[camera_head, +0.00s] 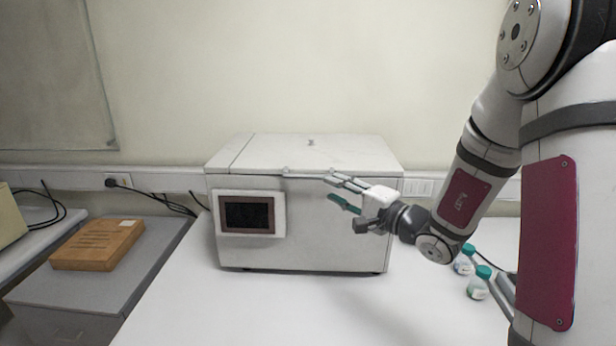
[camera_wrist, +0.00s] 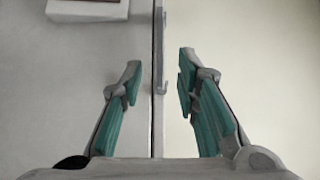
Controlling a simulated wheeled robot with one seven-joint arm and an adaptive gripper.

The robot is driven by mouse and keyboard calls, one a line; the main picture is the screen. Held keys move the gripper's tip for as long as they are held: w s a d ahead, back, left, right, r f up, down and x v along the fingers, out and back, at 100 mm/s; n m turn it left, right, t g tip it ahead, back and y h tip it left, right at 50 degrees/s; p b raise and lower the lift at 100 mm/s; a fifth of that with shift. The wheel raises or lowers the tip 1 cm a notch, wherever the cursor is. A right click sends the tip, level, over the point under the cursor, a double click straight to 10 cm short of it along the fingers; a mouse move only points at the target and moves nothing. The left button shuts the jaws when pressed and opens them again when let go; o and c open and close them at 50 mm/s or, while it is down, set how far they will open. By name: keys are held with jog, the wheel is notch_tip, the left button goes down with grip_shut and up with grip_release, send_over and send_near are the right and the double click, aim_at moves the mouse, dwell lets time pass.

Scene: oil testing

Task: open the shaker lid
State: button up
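The shaker (camera_head: 310,245) is a white box on the table with a small dark screen on its front left. Its lid (camera_head: 320,150) is shut, lying flat on top. A thin handle (camera_head: 306,171) runs along the lid's front edge; it also shows in the wrist view (camera_wrist: 161,60). My gripper (camera_head: 336,189) is in front of the shaker's upper front edge, near the right end of the handle. In the wrist view my gripper (camera_wrist: 158,80) is open, with the lid seam and handle between its teal-padded fingers. I cannot tell whether a finger touches the shaker.
Two teal-capped bottles (camera_head: 479,282) (camera_head: 464,260) stand on the white table (camera_head: 200,310) at the right, near my arm. A brown wooden box (camera_head: 98,245) lies on a grey table at the left. The white table's front left is clear.

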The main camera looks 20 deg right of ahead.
aim_at(311, 178)
jog(key=p+x, duration=0.1)
jog(key=x, duration=0.9)
grip_shut()
